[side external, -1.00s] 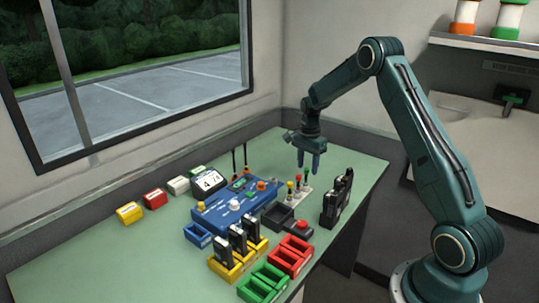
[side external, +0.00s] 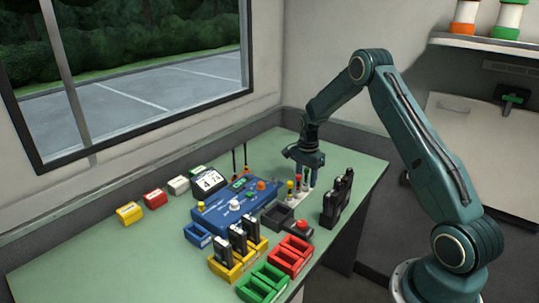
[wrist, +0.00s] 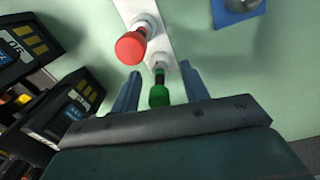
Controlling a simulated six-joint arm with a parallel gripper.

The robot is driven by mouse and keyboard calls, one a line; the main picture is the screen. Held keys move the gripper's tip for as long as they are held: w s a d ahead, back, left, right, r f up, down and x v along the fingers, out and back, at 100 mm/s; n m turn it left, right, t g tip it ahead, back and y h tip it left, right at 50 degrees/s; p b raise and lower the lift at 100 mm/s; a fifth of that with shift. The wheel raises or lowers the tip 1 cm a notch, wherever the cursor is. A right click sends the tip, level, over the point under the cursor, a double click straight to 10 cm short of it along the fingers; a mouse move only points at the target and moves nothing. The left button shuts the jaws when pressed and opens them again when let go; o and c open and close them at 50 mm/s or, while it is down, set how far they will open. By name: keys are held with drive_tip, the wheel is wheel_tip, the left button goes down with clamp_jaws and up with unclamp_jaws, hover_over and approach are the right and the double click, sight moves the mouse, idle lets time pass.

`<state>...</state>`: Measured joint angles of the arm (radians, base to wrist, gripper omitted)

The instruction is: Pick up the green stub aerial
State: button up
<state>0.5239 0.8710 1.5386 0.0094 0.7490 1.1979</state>
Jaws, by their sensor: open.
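The green stub aerial (wrist: 158,96) stands upright at the end of a white rack strip (wrist: 153,47), beside a red-topped aerial (wrist: 131,47). My gripper (wrist: 160,72) is open, with one blue-grey finger on each side of the green aerial in the wrist view; I cannot tell whether either touches it. In the side view my gripper (side external: 309,184) is low over the far end of the rack and largely hides the green aerial. The red-topped aerial (side external: 298,180) and a yellow-topped one (side external: 290,187) show in front of it.
Black radios (side external: 337,198) stand right of the rack. Yellow, red (side external: 291,256) and green (side external: 263,283) holders are nearer. The table's far right is clear.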

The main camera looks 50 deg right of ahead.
clamp_jaws()
drive_tip(key=shift+r, duration=0.1)
wheel_tip(320, 180, up, 20)
idle(1.0)
idle(0.4)
